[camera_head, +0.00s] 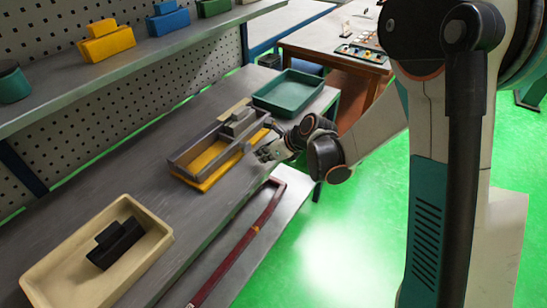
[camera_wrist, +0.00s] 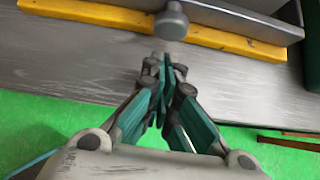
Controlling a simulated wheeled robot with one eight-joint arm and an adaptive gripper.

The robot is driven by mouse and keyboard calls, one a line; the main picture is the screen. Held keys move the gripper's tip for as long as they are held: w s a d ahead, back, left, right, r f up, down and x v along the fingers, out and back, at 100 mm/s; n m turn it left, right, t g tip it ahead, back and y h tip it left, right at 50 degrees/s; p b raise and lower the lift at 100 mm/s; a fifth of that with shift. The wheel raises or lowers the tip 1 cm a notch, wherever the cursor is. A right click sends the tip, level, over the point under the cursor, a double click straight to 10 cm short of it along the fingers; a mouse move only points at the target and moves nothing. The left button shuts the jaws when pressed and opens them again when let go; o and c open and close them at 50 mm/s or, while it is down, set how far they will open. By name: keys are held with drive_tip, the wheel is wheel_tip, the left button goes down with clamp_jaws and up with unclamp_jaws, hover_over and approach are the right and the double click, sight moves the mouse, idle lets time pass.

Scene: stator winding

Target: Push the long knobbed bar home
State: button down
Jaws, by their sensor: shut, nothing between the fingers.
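A grey fixture (camera_head: 178,160) with a yellow base (camera_head: 207,178) stands on the workbench. In the wrist view a round grey knob (camera_wrist: 171,22) sticks out from a grey wall (camera_wrist: 235,8) above the yellow base (camera_wrist: 90,12). The rest of the bar is hidden or cannot be told from the fixture. My gripper (camera_head: 265,153) is at the fixture's front right side. In the wrist view its teal and grey fingers (camera_wrist: 163,66) are together and empty, pointing at the knob. A small gap seems to show between fingertips and knob; contact cannot be told.
A green tray (camera_head: 288,92) stands behind the fixture. A beige tray (camera_head: 50,268) with a black part (camera_head: 117,243) stands at the near left. Yellow, blue and green blocks sit on the upper shelf (camera_head: 160,48). The bench (camera_head: 120,170) between beige tray and fixture is clear.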

sight(248, 150)
drive_tip(key=shift+w+a, duration=0.75)
drive_tip(key=shift+a, duration=0.2)
drive_tip(key=shift+w+a+b, duration=0.3)
drive_tip(key=shift+w+a, duration=0.45)
drive_tip(key=shift+a, duration=0.2)
drive_tip(key=shift+r, duration=0.1)
drive_tip(key=shift+d, duration=0.15)
